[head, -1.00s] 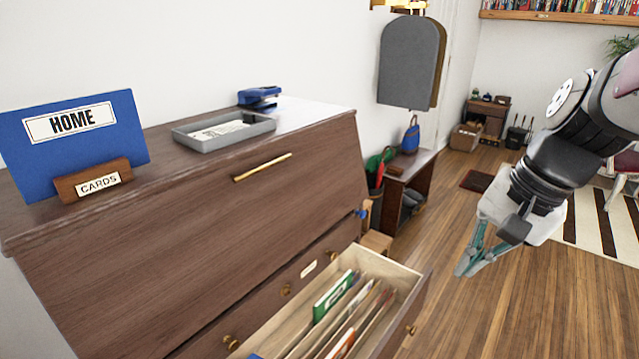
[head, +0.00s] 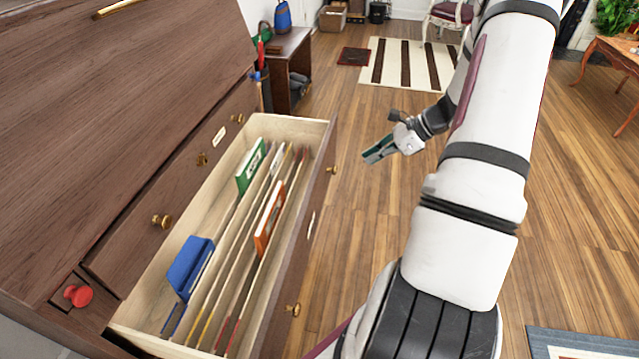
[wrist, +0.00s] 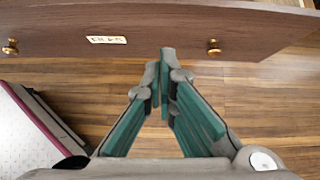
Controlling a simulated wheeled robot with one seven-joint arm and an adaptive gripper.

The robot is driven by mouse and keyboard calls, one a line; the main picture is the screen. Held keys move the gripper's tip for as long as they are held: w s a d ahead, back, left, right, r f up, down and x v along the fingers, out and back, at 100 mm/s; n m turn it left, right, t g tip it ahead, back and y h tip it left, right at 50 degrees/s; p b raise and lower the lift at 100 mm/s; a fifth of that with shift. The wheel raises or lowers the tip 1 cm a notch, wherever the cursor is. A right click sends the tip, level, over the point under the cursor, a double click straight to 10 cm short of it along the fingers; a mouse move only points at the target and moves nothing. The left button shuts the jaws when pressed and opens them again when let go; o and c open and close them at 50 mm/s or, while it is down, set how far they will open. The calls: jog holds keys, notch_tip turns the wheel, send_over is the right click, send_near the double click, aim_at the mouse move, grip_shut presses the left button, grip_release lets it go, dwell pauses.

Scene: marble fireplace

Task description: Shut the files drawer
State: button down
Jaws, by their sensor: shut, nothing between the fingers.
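The files drawer (head: 309,200) is pulled out from the brown wooden cabinet. It holds upright files, with green (head: 252,163), orange (head: 268,220) and blue (head: 190,262) ones showing. My gripper (head: 368,157) is in front of the drawer, to its right in the head view, apart from the drawer front. In the wrist view its fingers (wrist: 166,60) are together and empty, pointing toward the drawer front (wrist: 165,25). That front bears a label (wrist: 106,40) and two brass knobs (wrist: 213,47).
A closed drawer (head: 180,190) with brass knobs is above the open one. A red knob (head: 78,295) is on the cabinet at lower left. A small shelf (head: 290,60) stands beyond. Wooden floor (head: 365,215) is clear between the drawer front and my arm.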

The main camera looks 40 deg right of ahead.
jog(key=f, duration=0.1)
jog(key=b, duration=0.4)
send_near(320, 179)
jog(key=x, duration=0.4)
jog(key=shift+a, duration=0.3)
jog(key=w+a, duration=0.6)
jog(key=w, duration=0.1)
jog(key=w+a+p, duration=0.1)
jog(key=w+a, duration=0.5)
jog(key=w, duration=0.2)
jog(key=w+a, duration=0.6)
jog(key=w, duration=0.2)
jog(key=shift+w+a, duration=0.15)
jog(key=shift+w+a+p, duration=0.1)
jog(key=shift+w+p, duration=0.05)
jog(key=shift+p, duration=0.15)
jog(key=shift+a, duration=0.1)
